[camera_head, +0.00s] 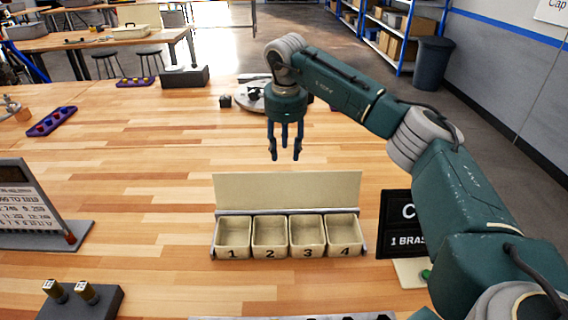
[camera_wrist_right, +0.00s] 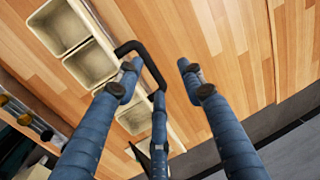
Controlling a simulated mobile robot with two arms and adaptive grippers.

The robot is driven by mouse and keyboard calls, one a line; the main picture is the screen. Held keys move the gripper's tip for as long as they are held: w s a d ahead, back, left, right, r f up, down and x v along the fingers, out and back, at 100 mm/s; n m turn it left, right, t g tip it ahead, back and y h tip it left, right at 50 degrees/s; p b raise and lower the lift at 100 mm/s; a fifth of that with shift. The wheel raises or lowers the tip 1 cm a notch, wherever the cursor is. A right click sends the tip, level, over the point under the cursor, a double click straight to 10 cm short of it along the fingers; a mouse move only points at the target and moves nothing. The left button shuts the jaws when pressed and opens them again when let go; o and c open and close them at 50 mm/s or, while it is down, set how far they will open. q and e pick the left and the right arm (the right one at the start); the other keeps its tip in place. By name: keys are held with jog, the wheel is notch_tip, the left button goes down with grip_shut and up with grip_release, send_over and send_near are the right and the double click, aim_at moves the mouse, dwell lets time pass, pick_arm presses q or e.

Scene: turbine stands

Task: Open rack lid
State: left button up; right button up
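The rack (camera_head: 290,257) stands on the wooden table with a row of several numbered cream bins. Its cream lid (camera_head: 288,188) stands raised along the back of the bins, which are uncovered. My right gripper (camera_head: 285,157) points down above and behind the lid, its blue fingers spread and empty. In the right wrist view, the fingers (camera_wrist_right: 192,78) are apart. A black bent handle (camera_wrist_right: 135,46) shows by the rack's edge, and the middle finger overlaps it in the picture; contact cannot be told. The bins (camera_wrist_right: 60,27) show at upper left. My left gripper is not in view.
A black sign (camera_head: 398,225) stands right of the rack, partly behind my right arm. A dark block with two brass-coloured pieces (camera_head: 85,292) is at front left, and a display stand (camera_head: 40,238) behind it.

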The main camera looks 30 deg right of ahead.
jog(key=r, duration=0.1)
jog(key=s+a+r, duration=0.1)
jog(key=r, duration=0.1)
jog(key=s+r, duration=0.1)
jog(key=r, duration=0.1)
jog(key=shift+a, duration=0.3)
jog(key=shift+s, duration=0.1)
